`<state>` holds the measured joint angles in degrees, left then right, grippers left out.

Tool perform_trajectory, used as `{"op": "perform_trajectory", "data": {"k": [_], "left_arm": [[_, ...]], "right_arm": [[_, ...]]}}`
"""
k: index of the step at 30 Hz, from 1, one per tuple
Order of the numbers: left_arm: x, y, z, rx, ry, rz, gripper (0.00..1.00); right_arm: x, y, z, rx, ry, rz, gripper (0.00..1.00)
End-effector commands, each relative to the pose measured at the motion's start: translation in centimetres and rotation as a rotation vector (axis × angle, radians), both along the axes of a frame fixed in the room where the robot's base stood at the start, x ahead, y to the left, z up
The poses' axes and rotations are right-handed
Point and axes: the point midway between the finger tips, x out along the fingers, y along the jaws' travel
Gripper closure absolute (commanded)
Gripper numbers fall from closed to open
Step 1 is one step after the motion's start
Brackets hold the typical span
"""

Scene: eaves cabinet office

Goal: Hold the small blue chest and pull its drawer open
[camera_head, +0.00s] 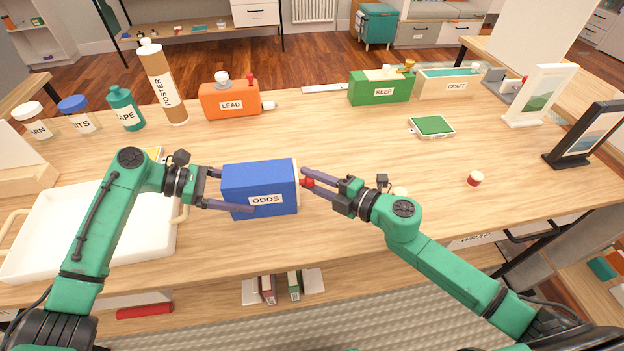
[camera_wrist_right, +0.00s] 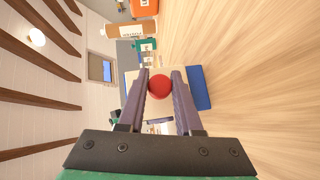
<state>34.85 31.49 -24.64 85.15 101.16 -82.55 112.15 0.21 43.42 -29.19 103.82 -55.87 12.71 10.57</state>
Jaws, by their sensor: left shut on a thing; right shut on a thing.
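The small blue chest (camera_head: 262,182) labelled ODDS stands on the table in front of me. Its pale drawer front (camera_head: 296,180) faces right; I cannot tell whether there is a gap behind it. My left gripper (camera_head: 236,192) is shut on the chest from the left, one finger across its near side and the other partly hidden. My right gripper (camera_head: 309,180) is shut on the red knob of the drawer. In the right wrist view the red knob (camera_wrist_right: 159,85) sits between the fingertips, with part of the blue chest (camera_wrist_right: 199,88) behind it.
A white tray (camera_head: 30,262) lies at the left front. An orange LEAD box (camera_head: 215,109), a FOSTER tube (camera_head: 168,96) and a green KEEP box (camera_head: 366,96) stand behind. The table right of my right gripper is mostly clear.

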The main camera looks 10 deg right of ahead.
Motion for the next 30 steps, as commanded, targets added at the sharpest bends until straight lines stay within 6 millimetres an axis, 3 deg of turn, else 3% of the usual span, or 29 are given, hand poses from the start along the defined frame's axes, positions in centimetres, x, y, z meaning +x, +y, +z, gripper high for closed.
{"op": "perform_trajectory", "data": {"k": [5, 15, 18, 29, 30], "left_arm": [[0.0, 0.0, 0.0, 0.000, 0.000, 0.001, 0.97], [0.0, 0.0, 0.0, 0.000, 0.000, 0.001, 0.97], [0.0, 0.0, 0.0, 0.000, 0.000, 0.001, 0.97], [0.1, 0.2, 0.0, 0.002, -0.001, 0.004, 0.97], [0.1, 0.2, 0.0, 0.002, -0.001, 0.004, 0.97]], "right_arm": [[-0.1, -0.8, -0.3, 0.000, 0.006, 0.000, 1.00], [-0.3, -9.0, -0.4, -0.004, 0.008, -0.002, 1.00], [-0.4, -10.7, -0.3, -0.004, 0.005, -0.002, 1.00], [-0.3, -11.7, -0.1, -0.004, 0.002, -0.006, 1.00], [-0.3, -11.7, -0.1, -0.004, 0.002, -0.006, 0.59]]}}
